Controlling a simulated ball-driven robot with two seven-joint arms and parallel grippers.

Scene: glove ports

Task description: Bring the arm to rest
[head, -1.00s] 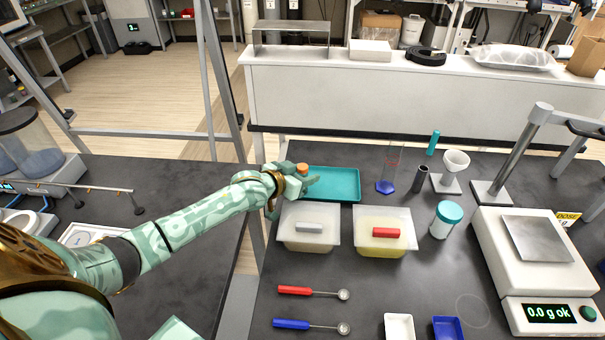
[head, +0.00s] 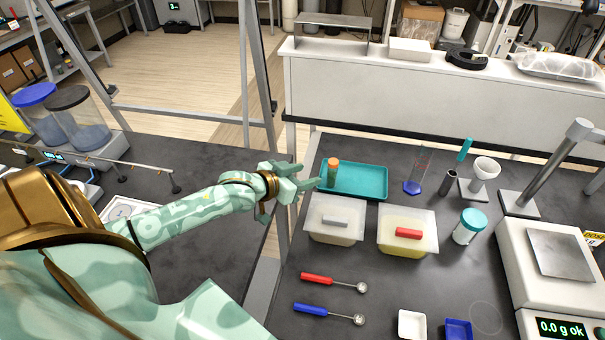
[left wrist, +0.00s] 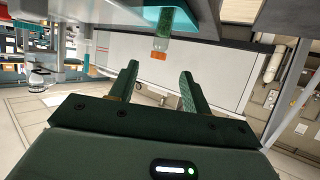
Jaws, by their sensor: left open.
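My left gripper (head: 297,184) is open and empty. It is at the left end of the teal tray (head: 372,195), just left of an orange-capped vial (head: 332,172) that stands upright in the tray. The fingers look apart from the vial. In the left wrist view, the open fingers (left wrist: 158,88) have nothing between them, and the vial (left wrist: 164,38) shows beyond them with its orange cap. My left arm reaches in from the left across the gap between two dark benches. My right gripper is not in view.
Two lidded tubs, one with a grey handle (head: 335,221) and one with a red handle (head: 409,233), stand in front of the tray. Red (head: 317,278) and blue (head: 310,309) scoops lie nearer. A balance (head: 558,254) stands at right. A metal frame post (head: 254,80) rises behind my arm.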

